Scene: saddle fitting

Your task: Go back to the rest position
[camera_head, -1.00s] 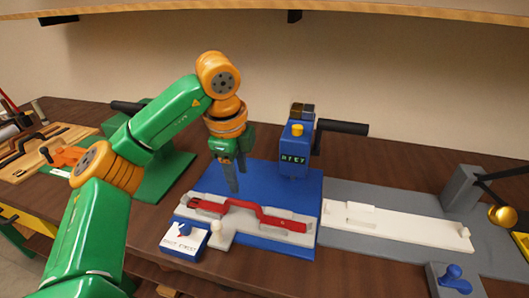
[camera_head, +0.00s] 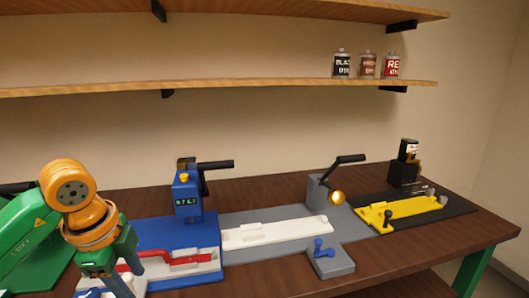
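My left gripper (camera_head: 112,288) is at the lower left, pointing down in front of the blue station (camera_head: 207,238). Its fingers reach toward the bottom edge of the picture, and whether they are parted is unclear. A red strap-like part (camera_head: 185,260) lies in the light grey fixture (camera_head: 205,272) on the blue station, partly hidden behind the gripper. I cannot tell whether the gripper touches it. My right gripper is out of view.
A blue press (camera_head: 188,200) with a black lever stands behind the fixture. To the right are a white bar (camera_head: 275,234), a grey lever post (camera_head: 318,190), a blue-knobbed block (camera_head: 330,262) and a yellow fixture (camera_head: 400,212). Shelves (camera_head: 250,86) with several cans hang above.

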